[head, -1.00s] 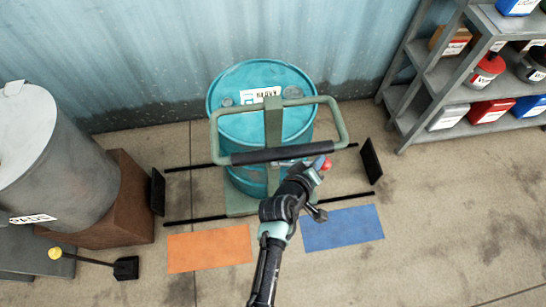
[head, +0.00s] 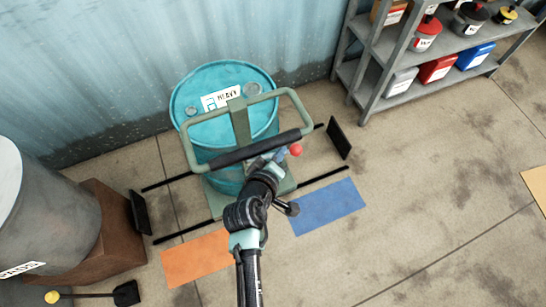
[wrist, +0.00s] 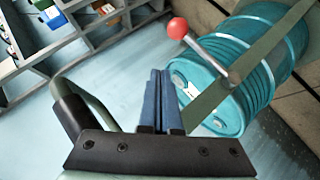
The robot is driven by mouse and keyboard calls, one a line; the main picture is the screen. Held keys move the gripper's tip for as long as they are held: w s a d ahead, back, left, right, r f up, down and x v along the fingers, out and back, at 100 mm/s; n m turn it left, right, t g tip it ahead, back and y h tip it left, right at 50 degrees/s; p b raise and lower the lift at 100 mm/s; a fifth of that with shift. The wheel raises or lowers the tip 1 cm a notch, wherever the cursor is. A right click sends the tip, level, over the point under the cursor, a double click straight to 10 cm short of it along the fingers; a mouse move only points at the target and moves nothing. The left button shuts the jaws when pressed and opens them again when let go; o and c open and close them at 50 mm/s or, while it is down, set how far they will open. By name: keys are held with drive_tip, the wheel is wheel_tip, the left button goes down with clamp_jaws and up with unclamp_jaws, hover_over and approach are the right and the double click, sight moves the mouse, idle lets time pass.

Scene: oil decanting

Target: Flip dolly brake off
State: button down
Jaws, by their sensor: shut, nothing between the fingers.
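The dolly (head: 239,122) has a green frame with a black-gripped push handle and carries a teal drum (head: 205,135). A brake lever with a red ball knob (head: 296,150) shows just below the right part of the handle grip. In the wrist view the red knob (wrist: 177,28) sits on a metal rod that slants down right to the green frame. My gripper (head: 280,156) is just left of the knob in the head view. Its blue fingers (wrist: 160,73) are together and empty, with their tips below the knob in the wrist view.
An orange floor patch (head: 195,258) and a blue one (head: 325,207) lie in front of the dolly. A grey tank (head: 50,215) on a brown block stands left. A shelf (head: 385,97) with containers stands at the back right.

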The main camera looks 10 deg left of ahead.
drive_tip(key=v, duration=0.4)
drive_tip(key=shift+s+d+r, duration=0.15)
drive_tip(key=shift+s+r, duration=0.05)
drive_tip(key=shift+r, duration=0.35)
